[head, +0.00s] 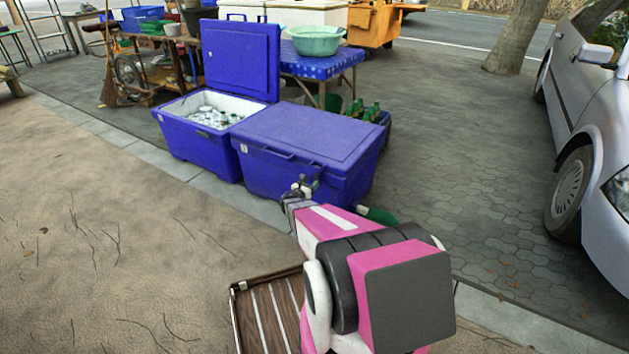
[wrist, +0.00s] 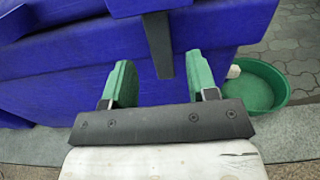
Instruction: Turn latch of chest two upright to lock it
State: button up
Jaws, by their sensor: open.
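Chest two appears to be the closed blue chest (head: 305,140), its lid down, beside an open blue chest. Its blue front also shows close up in the wrist view (wrist: 60,85). The latch (wrist: 158,45) is a dark grey bar running up and down the wrist picture across the lid seam. My gripper (wrist: 160,72) is open, with one green finger on each side of the latch's lower end and a gap visible on both sides. In the head view my gripper (head: 301,188) is at the chest's front; the latch cannot be made out there.
The open chest (head: 198,141) holds whitish contents, its lid raised. A green basin (wrist: 250,85) lies on the ground close to the right of my gripper. A wooden slatted thing (head: 268,312) is below my arm. A silver car (head: 590,130) stands at right; the paving between is clear.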

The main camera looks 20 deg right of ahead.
jog(key=shift+v, duration=2.55)
jog(key=shift+s, duration=0.1)
